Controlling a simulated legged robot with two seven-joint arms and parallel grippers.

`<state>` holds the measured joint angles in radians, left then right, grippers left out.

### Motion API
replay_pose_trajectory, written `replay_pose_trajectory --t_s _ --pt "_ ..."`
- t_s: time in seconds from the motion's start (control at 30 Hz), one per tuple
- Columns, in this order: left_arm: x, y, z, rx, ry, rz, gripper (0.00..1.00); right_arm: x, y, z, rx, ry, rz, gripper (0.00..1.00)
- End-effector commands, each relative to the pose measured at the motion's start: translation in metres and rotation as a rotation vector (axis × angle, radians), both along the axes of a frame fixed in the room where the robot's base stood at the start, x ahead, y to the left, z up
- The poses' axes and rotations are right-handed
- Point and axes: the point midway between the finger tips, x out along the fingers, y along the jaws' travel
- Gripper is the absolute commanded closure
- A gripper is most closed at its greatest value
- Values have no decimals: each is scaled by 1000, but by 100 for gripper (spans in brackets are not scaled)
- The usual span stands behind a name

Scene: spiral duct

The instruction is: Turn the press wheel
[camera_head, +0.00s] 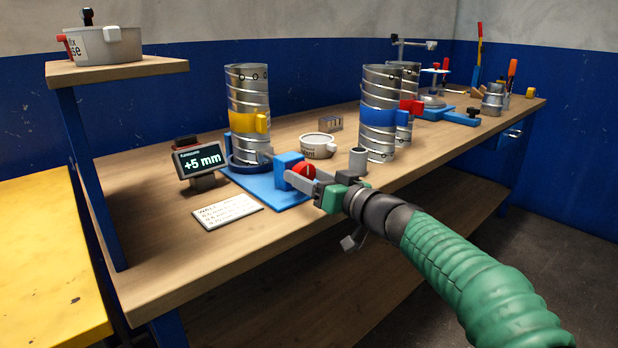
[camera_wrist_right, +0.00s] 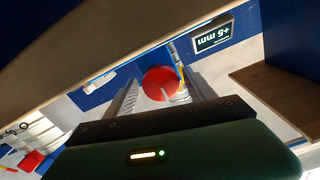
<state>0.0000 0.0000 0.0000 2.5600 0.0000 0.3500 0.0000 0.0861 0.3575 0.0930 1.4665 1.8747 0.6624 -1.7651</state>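The press wheel is a red disc (camera_head: 305,171) on the side of a blue block (camera_head: 287,165), which stands on a blue base plate (camera_head: 262,188). A silver spiral duct with a yellow band (camera_head: 248,120) stands upright at the back of this plate. My right gripper (camera_head: 304,178) is at the wheel, and its near finger partly covers the disc. In the right wrist view the two fingers (camera_wrist_right: 160,92) are spread apart, with the red wheel (camera_wrist_right: 161,82) seen between them. I cannot tell whether they touch it. My left gripper is not in view.
A display reading +5 mm (camera_head: 200,160) and a white note card (camera_head: 227,211) are to the left. A grey cylinder (camera_head: 358,161), a small bowl (camera_head: 318,146) and a blue-banded duct (camera_head: 379,118) are near on the right. The workbench's front left is clear.

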Motion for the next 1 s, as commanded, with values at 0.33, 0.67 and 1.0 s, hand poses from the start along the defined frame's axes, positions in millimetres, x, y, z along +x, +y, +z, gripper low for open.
replay_pose_trajectory --t_s 0.33,0.67,1.0 --pt "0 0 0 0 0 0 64 0 -1 0 0 0 -1 84" --pt "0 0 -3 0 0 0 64 0 -1 -1 18 14 -3 93" --pt "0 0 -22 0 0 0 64 0 -2 -3 168 119 -5 93"
